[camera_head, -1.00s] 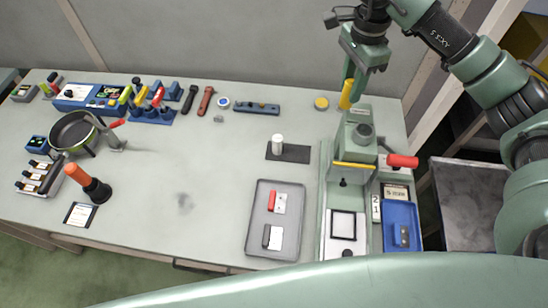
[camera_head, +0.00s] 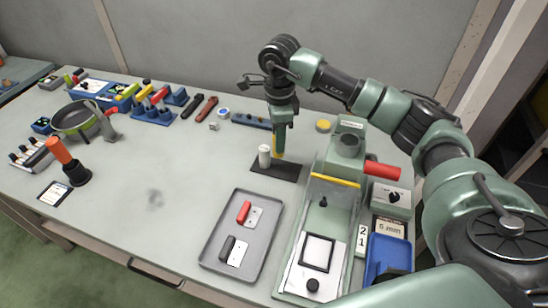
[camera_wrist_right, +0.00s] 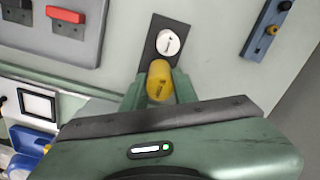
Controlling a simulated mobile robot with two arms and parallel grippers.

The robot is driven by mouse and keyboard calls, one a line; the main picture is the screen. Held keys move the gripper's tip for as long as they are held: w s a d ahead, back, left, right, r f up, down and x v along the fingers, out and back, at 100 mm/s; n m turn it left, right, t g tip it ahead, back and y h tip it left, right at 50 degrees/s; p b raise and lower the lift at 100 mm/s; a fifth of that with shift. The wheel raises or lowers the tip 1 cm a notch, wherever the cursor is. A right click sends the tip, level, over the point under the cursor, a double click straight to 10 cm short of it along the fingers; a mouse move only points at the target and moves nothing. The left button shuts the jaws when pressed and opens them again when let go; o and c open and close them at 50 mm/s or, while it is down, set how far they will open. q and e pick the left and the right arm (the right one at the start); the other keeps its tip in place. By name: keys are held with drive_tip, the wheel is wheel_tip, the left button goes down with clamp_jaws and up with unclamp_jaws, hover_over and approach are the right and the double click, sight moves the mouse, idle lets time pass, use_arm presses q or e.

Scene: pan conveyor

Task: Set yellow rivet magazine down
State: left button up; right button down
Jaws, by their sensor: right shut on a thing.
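The yellow rivet magazine (camera_head: 279,145) is an upright yellow cylinder in my right gripper (camera_head: 280,130). The gripper points down and is shut on it over the dark mat (camera_head: 286,172), just right of a white cylinder (camera_head: 264,156). In the right wrist view the magazine (camera_wrist_right: 160,82) shows end-on between the fingers, with the white cylinder (camera_wrist_right: 168,42) just beyond it on the mat (camera_wrist_right: 172,24). I cannot tell whether the magazine's lower end touches the mat. My left gripper is not in view.
The green press (camera_head: 333,185) with its red handle (camera_head: 382,171) stands right of the mat. A grey tray (camera_head: 214,229) with a red and a black part lies in front. A yellow round piece (camera_head: 323,126) sits behind. The table centre is clear.

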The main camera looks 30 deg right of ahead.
drive_tip(key=shift+f, duration=0.9)
wheel_tip(320, 180, down, 4)
drive_tip(key=shift+r+p, duration=0.15)
drive_tip(key=shift+p, duration=0.3)
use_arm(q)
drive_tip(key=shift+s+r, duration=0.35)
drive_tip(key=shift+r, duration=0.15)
use_arm(e)
drive_tip(key=shift+f, duration=0.25)
drive_tip(key=c, duration=1.1)
unclamp_jaws()
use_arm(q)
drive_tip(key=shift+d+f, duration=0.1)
use_arm(e)
drive_tip(key=shift+r, duration=0.15)
